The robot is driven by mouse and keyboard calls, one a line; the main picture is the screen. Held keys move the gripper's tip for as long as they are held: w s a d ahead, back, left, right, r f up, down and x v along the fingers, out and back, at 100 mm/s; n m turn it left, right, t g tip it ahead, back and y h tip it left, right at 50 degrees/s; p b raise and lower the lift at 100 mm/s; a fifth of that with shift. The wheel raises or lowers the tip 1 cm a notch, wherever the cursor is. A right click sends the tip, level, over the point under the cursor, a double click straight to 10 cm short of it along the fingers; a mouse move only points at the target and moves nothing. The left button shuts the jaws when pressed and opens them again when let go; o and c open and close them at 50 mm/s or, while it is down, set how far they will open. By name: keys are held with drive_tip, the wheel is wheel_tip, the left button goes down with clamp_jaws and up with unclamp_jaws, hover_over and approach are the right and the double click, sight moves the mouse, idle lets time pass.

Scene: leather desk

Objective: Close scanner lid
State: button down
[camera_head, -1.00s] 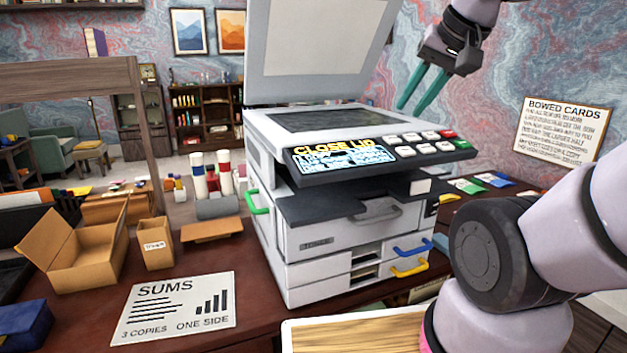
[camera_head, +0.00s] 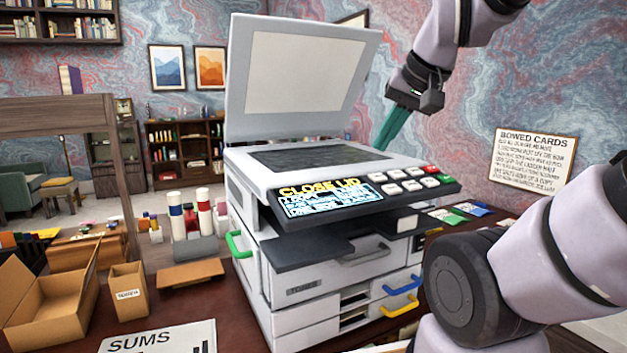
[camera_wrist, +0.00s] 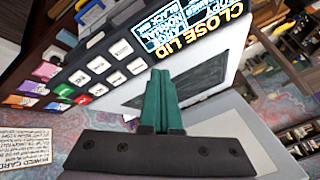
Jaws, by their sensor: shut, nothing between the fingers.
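The scanner lid (camera_head: 303,75) stands raised, tilted back from the scanner (camera_head: 262,165), with its pale underside facing me. The dark glass bed (camera_head: 318,157) is uncovered. The control panel (camera_head: 360,195) shows a "CLOSE LID" message on its screen (camera_head: 325,198). My gripper (camera_head: 385,146) has green fingers, held together and empty, pointing down near the right rear side of the glass bed, right of the lid. In the wrist view, the shut fingers (camera_wrist: 160,80) appear in front of the glass bed (camera_wrist: 140,88), with the panel screen beyond. I cannot tell whether they touch anything.
Open cardboard boxes (camera_head: 42,305) and white bottles (camera_head: 177,215) stand on the desk left of the scanner. A "SUMS" sheet (camera_head: 165,338) lies in front. Colored cards (camera_head: 447,216) lie to the right. A "BOWED CARDS" sign (camera_head: 535,157) is on the back wall.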

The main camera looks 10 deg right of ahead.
drive_tip(key=shift+r, duration=0.1)
drive_tip(key=w+a+r+n+t, duration=0.1)
drive_tip(key=w+a+r+n, duration=0.1)
drive_tip(key=w+r, duration=0.75)
drive_tip(key=w+a+r+n+t, duration=0.1)
drive_tip(key=w+a+r+n, duration=0.15)
drive_tip(key=w+r, duration=0.75)
drive_tip(key=w+a+r+n+t, duration=0.1)
drive_tip(key=w+a+r+n, duration=0.3)
drive_tip(key=r, duration=1.1)
drive_tip(key=shift+m+y, duration=0.4)
drive_tip(key=shift+m, duration=0.25)
drive_tip(key=x, duration=0.3)
drive_tip(key=d+x, duration=0.1)
drive_tip(key=x, duration=0.3)
drive_tip(key=d+x, duration=0.1)
drive_tip(key=x, duration=0.2)
drive_tip(key=shift+w+d+f, duration=0.15)
drive_tip(key=shift+w, duration=0.5)
